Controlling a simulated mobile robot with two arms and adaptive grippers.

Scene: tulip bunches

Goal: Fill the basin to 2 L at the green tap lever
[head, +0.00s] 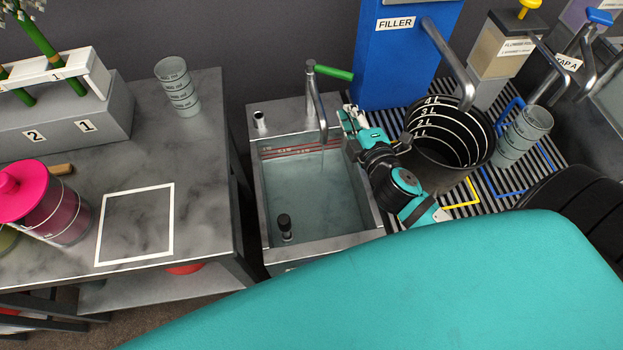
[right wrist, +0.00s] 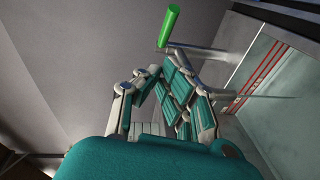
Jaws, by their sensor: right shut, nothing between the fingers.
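The grey basin (head: 375,219) holds clear bluish water (head: 312,190). Red level lines (head: 300,150) run along its back wall; their labels are too small to read, and I cannot tell which line the water reaches. The green tap lever (head: 335,73) points right from the tap post, above the curved spout (head: 318,108). A thin line hangs below the spout, seemingly a stream. My right gripper (head: 350,116) is shut and empty, right of the spout and below the lever, apart from it. In the right wrist view the green lever (right wrist: 169,25) stands beyond the fingers (right wrist: 165,85).
A black bucket (head: 448,165) with litre marks stands right of the basin under the blue filler (head: 400,55). A clear beaker (head: 523,135) stands farther right. A dark plug knob (head: 285,225) stands in the basin. The left counter (head: 200,215) bears a pink-lidded jar (head: 60,215).

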